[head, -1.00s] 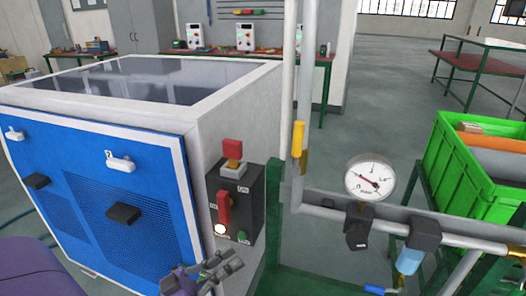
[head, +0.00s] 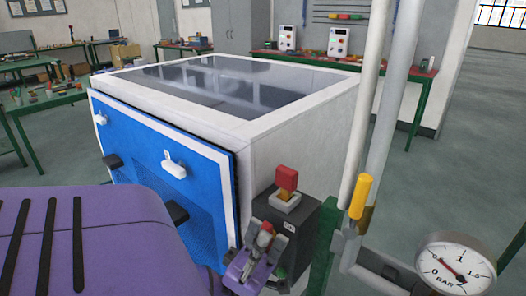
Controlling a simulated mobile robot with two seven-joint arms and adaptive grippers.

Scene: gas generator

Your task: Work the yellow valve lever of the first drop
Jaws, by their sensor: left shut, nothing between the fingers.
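The yellow valve lever (head: 361,197) stands upright beside the light vertical pipes, right of the blue and white generator cabinet (head: 300,120). My left gripper (head: 268,232) is shut, left of and lower than the lever in the picture, and apart from it. It is in front of the dark control box (head: 305,222) on the cabinet's side and hides much of the box's face. A bit of red shows at the fingers, probably the box's red handle; I cannot tell whether they touch. My right gripper is out of view.
A round pressure gauge (head: 455,268) is at the lower right, on the pipework. A red switch (head: 286,178) tops the control box. A green post (head: 322,245) stands between box and pipes. Benches (head: 345,62) with tools stand behind. The floor at right is clear.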

